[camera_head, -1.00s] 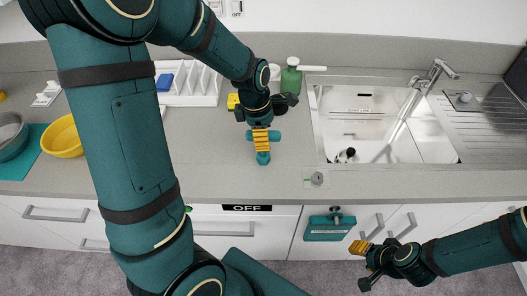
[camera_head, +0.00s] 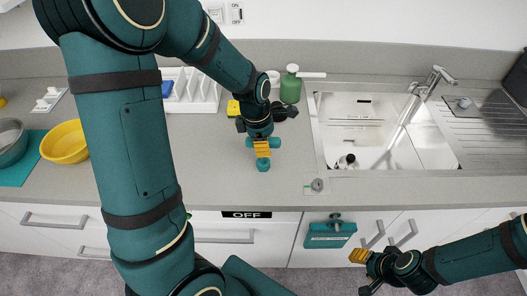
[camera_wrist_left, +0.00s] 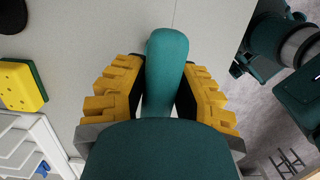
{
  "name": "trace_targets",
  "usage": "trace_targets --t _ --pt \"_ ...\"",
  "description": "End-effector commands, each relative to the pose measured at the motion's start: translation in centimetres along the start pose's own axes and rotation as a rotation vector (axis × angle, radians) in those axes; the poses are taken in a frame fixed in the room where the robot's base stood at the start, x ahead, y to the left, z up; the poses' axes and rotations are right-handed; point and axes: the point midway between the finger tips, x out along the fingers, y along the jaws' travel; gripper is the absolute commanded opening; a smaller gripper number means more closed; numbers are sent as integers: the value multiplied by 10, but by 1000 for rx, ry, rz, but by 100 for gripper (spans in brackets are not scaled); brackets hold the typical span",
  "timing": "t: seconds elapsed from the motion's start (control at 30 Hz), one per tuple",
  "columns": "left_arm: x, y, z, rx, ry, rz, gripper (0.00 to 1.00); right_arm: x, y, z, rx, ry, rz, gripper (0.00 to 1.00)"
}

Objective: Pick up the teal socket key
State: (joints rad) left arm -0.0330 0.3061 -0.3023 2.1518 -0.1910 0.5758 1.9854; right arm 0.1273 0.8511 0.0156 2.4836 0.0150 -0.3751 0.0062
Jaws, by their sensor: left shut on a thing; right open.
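The teal socket key (camera_head: 263,165) is a teal piece with a cross bar, on or just above the counter left of the sink. I cannot tell whether it touches the counter. My left gripper (camera_head: 262,148) is over it with its yellow fingers shut on it. In the left wrist view the key's rounded teal end (camera_wrist_left: 167,55) sticks out between the fingers, and my wrist hides the near part. My right gripper (camera_head: 360,255) is open and empty, low in front of the cabinet doors at the lower right.
A sink (camera_head: 360,135) with a tap (camera_head: 432,82) is to the right. A green bottle (camera_head: 290,88), a white rack (camera_head: 190,92) and a yellow sponge (camera_head: 233,107) stand behind the gripper. A yellow bowl (camera_head: 64,140) is at the left.

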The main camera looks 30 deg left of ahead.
Motion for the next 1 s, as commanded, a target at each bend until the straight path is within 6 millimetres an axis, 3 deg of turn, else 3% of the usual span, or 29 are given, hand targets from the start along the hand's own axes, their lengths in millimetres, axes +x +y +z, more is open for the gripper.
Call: trace_targets --t 0.17,0.4,0.6,1.0 --pt "-15 0 3 1 -1 2 0 -4 -1 -1 1 3 0 47" --pt "-62 0 10 2 -3 3 0 -13 -5 -4 2 6 -1 47" --pt "-90 0 14 1 -2 2 0 -18 -6 -4 2 6 -2 47" --pt "-99 0 15 0 0 0 0 -19 -6 -4 2 5 -2 47"
